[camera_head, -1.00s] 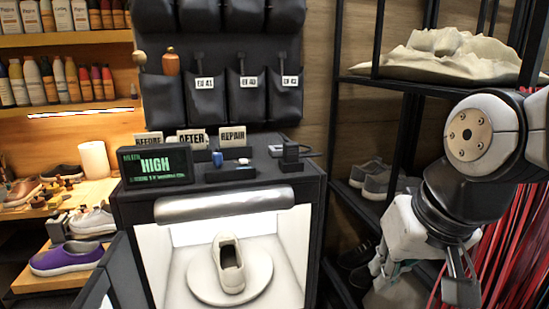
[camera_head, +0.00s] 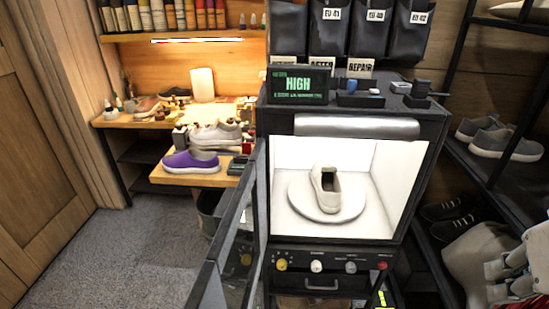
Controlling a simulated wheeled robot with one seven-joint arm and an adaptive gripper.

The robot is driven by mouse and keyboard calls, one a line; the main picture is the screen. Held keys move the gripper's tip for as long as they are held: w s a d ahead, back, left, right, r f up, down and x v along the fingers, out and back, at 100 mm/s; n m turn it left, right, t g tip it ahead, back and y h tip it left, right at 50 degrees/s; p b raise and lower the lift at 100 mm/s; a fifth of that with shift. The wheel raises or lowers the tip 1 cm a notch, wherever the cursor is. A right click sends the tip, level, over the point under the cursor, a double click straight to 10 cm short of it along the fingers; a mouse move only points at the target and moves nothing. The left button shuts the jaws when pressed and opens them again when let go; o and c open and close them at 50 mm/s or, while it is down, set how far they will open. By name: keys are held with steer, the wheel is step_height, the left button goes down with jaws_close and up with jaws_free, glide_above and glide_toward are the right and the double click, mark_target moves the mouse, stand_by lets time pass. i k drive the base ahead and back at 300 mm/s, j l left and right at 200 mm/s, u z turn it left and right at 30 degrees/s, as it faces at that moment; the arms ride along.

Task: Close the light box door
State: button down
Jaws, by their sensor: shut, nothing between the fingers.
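The light box (camera_head: 425,150) is a dark cabinet with a bright white interior. Its door (camera_head: 232,245) is a dark-framed glass panel on the left side of the opening. The door stands wide open, swung out toward me. A beige shoe (camera_head: 326,188) stands on a round white turntable (camera_head: 300,205) inside. My gripper (camera_head: 518,270) is only partly in view at the lower right edge, to the right of the box and far from the door. It is shut and holds nothing; its fingertips are not clearly visible.
Below the opening is a panel with knobs (camera_head: 316,266) and a drawer handle. A display reading HIGH (camera_head: 298,84) stands on the box. A workbench (camera_head: 150,121) and purple shoe (camera_head: 192,161) are behind the door. Open carpet (camera_head: 120,255) lies left; a shoe rack (camera_head: 475,170) stands right.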

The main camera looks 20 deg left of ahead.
mark_target(207, 293)
steer(key=k+j+u, duration=0.1)
steer(key=j, duration=0.25)
steer(key=k+j+u, duration=0.1)
steer(key=j, duration=0.25)
steer(key=k+j+u, duration=0.1)
steer(key=k+j, duration=0.15)
steer(key=j, duration=0.15)
steer(key=i+j, duration=0.15)
steer(key=i, duration=0.25)
steer(key=k+j, duration=0.15)
steer(key=k, duration=0.15)
steer(key=k+j, duration=0.15)
steer(key=k, duration=0.15)
